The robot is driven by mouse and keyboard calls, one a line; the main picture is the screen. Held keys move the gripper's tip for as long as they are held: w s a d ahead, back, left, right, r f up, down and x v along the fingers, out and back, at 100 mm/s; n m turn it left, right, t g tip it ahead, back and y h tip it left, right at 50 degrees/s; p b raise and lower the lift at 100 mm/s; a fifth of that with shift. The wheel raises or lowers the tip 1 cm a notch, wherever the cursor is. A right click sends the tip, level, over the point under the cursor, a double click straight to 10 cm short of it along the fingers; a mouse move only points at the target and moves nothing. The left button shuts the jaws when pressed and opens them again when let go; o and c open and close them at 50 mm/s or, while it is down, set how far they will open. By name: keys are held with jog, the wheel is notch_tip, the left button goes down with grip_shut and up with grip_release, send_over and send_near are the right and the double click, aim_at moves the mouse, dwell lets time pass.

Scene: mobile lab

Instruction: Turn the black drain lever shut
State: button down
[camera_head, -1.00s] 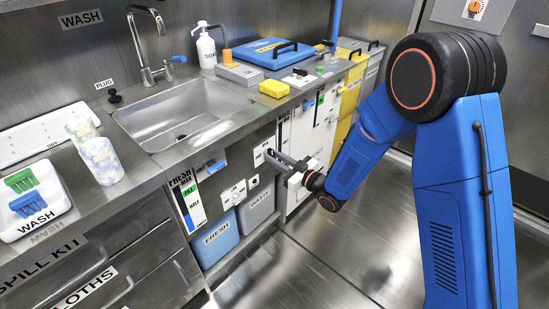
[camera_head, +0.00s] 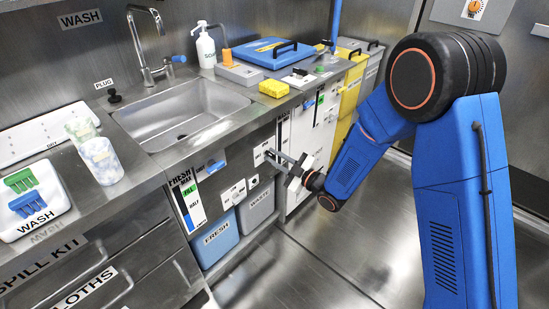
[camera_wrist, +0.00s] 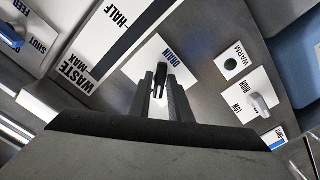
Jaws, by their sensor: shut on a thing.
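In the wrist view, the black drain lever (camera_wrist: 160,71) stands out from a white plate labelled DRAIN (camera_wrist: 177,58). My gripper (camera_wrist: 161,88) is shut on the lever, with one finger on each side of it. In the head view, my gripper (camera_head: 271,155) reaches the front panel below the counter. The lever is too small and too covered there to make out.
Beside the drain plate are a WASTE TANK gauge (camera_wrist: 105,45), a WARM plate (camera_wrist: 238,62) and a LOW/HIGH knob (camera_wrist: 260,101). A blue FRESH bin (camera_head: 221,238) and a grey WASH bin (camera_head: 256,207) stand below. Floor on the right is clear.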

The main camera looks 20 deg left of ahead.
jog(key=n, duration=0.5)
jog(key=shift+n, duration=0.3)
jog(key=shift+s+f+n, duration=0.1)
jog(key=shift+n, duration=2.1)
jog(key=c, duration=1.8)
grip_release()
jog(key=shift+o, duration=0.2)
jog(key=shift+d, duration=0.1)
